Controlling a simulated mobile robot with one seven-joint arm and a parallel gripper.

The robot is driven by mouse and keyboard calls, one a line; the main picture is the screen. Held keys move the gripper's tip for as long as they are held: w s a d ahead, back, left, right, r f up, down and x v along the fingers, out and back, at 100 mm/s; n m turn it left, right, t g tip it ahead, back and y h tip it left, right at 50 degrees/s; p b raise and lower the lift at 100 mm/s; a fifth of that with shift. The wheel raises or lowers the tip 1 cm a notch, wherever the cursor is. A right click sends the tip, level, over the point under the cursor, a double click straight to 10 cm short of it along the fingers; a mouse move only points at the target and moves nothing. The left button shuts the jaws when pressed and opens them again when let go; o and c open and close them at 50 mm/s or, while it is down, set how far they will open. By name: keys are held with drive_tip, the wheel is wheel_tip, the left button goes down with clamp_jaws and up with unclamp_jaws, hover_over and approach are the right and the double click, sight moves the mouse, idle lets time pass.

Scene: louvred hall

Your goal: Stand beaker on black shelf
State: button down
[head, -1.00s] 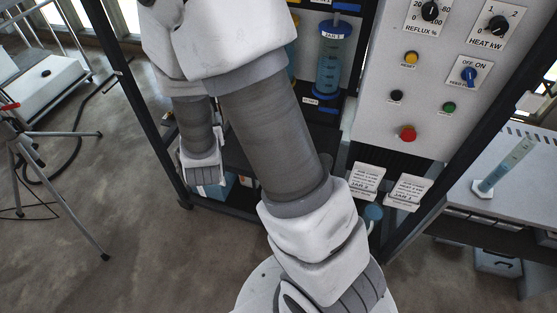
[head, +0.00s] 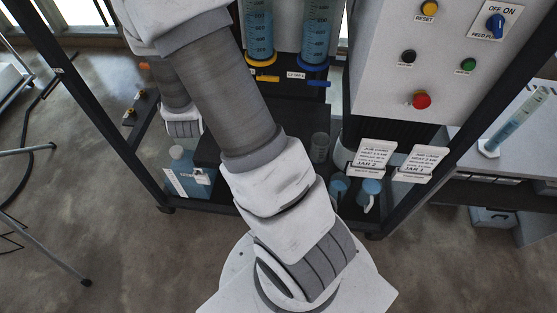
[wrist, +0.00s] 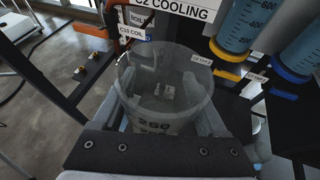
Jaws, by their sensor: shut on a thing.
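The beaker (wrist: 165,122) is clear, with a "250" mark, and stands roughly upright in the wrist view. My gripper (wrist: 166,88) is shut on it, with a grey finger on each side. In the head view my arm hides the gripper, and I cannot make out the held beaker. Black shelf surfaces show in the rack: a low dark shelf (head: 238,203) at its bottom and a black ledge (head: 290,92) under the cylinders. I cannot tell which is the black shelf of the task.
Two blue-filled cylinders (head: 258,30) stand close right of the beaker in the wrist view. A blue bottle (head: 184,172), a clear vessel (head: 319,147) and blue jugs (head: 370,193) stand low in the rack. A dark post (head: 85,100) edges it.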

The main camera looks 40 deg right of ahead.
drive_tip(key=s+d+f+m+g+h+b, duration=0.2)
drive_tip(key=s+d+f+m+g+b, duration=0.15)
drive_tip(key=d+f+b, duration=0.55)
drive_tip(key=s+d+f+m+g+h+b, duration=0.25)
drive_tip(key=s+d+f, duration=0.3)
drive_tip(key=d, duration=0.75)
drive_tip(key=s+d+f+m+g+h+b, duration=0.1)
drive_tip(key=s+d+f+m+g+b, duration=0.15)
drive_tip(key=d+f+b, duration=0.65)
drive_tip(key=shift+n+t, duration=0.25)
drive_tip(key=shift+t, duration=0.3)
drive_tip(key=a+f, duration=0.1)
drive_tip(key=a, duration=0.2)
drive_tip(key=w+a+f, duration=0.1)
drive_tip(key=a+f, duration=0.1)
drive_tip(key=a, duration=0.1)
drive_tip(key=a+f, duration=0.2)
drive_tip(key=a, duration=0.1)
drive_tip(key=shift+w+a, duration=0.2)
drive_tip(key=shift+w, duration=0.1)
drive_tip(key=shift+f+b, duration=0.8)
drive_tip(key=shift+f, duration=1.2)
drive_tip(key=shift+f, duration=0.25)
unclamp_jaws()
drive_tip(key=shift+r, duration=0.1)
drive_tip(key=shift+r, duration=0.1)
